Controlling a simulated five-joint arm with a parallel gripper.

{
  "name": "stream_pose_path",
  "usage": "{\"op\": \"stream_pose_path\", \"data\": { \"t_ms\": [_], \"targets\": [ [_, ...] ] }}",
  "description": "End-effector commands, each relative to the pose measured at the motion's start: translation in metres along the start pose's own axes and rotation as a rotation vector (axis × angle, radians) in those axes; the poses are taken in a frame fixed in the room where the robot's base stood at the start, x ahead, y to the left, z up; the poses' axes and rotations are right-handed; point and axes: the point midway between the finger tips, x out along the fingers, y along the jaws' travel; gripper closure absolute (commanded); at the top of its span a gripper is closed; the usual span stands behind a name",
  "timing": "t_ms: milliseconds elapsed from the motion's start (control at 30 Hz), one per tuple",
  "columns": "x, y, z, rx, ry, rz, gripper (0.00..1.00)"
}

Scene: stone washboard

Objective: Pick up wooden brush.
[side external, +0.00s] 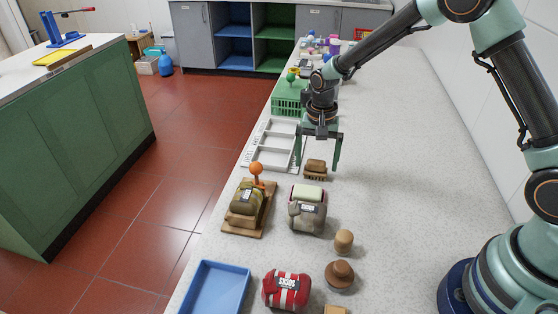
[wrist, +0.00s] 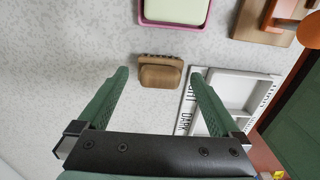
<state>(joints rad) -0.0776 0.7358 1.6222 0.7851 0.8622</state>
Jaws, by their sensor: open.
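The wooden brush (side external: 315,169) is a small brown block with a bristled underside, lying on the speckled counter. It also shows in the wrist view (wrist: 160,74), near the level of the fingertips and between their lines. My gripper (side external: 318,165) points down over the brush in the side view, its green fingers apart on either side of it. In the wrist view the open gripper (wrist: 158,74) has nothing held between its fingers. Whether the fingers touch the brush or the counter cannot be told.
A white tray with lettering (wrist: 240,92) lies close beside one finger. A grey and cream item (side external: 307,209) stands nearer the camera, with a wooden stand (side external: 240,222) beside it. A green basket (side external: 289,98) is behind. The counter (side external: 410,170) is clear to the right.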

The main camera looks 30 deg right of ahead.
Motion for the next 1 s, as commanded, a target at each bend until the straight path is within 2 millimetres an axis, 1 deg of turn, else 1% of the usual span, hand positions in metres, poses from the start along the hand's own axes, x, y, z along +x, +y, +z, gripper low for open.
{"op": "stream_pose_path", "data": {
  "t_ms": [33, 133, 233, 400, 433, 467, 500, 567, 600, 633, 867, 1000],
  "targets": [
    [0.008, 0.0, 0.0, 0.0, -0.001, 0.002, 0.0],
    [0.017, 0.0, 0.0, 0.0, 0.0, 0.0, 0.0],
    [0.02, 0.0, 0.0, 0.0, 0.001, -0.001, 0.0],
    [0.02, 0.0, 0.0, 0.0, 0.001, -0.001, 0.0],
    [0.02, 0.0, 0.0, 0.0, 0.001, -0.001, 0.04],
    [0.02, 0.0, 0.0, 0.0, 0.001, -0.001, 0.15],
    [0.02, 0.0, 0.0, 0.0, 0.001, -0.001, 0.31],
    [0.02, 0.0, 0.0, 0.0, 0.001, -0.001, 0.54],
    [0.02, 0.0, 0.0, 0.0, 0.001, -0.001, 0.69],
    [0.02, 0.0, 0.0, 0.0, 0.001, -0.001, 0.78],
    [0.019, 0.0, 0.0, 0.0, 0.001, -0.002, 0.78],
    [0.014, -0.001, -0.001, 0.0, 0.002, -0.003, 0.78]
  ]
}}
